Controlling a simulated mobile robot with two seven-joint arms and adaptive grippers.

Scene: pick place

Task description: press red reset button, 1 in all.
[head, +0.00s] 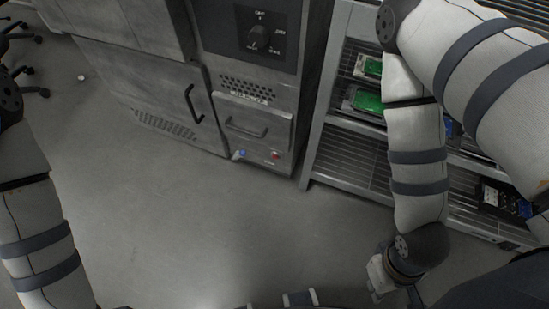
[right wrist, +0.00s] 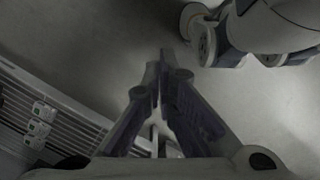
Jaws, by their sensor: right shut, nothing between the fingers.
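The red button (head: 275,156) is small and sits low on the front of the grey machine (head: 248,110), right of a blue button (head: 241,154). My right gripper (right wrist: 163,65) is shut with its fingertips together and nothing between them in the right wrist view. In the head view the right arm hangs down at the right, with its wrist low in the picture, well apart from the red button. My left arm shows at the left edge, but its gripper is out of the picture.
A metal rack (head: 342,165) with green boards (head: 368,100) and a dark box (head: 503,200) stands to the right of the machine, behind my right arm. A drawer handle (head: 246,130) is above the buttons. The grey floor (head: 190,235) in front is clear.

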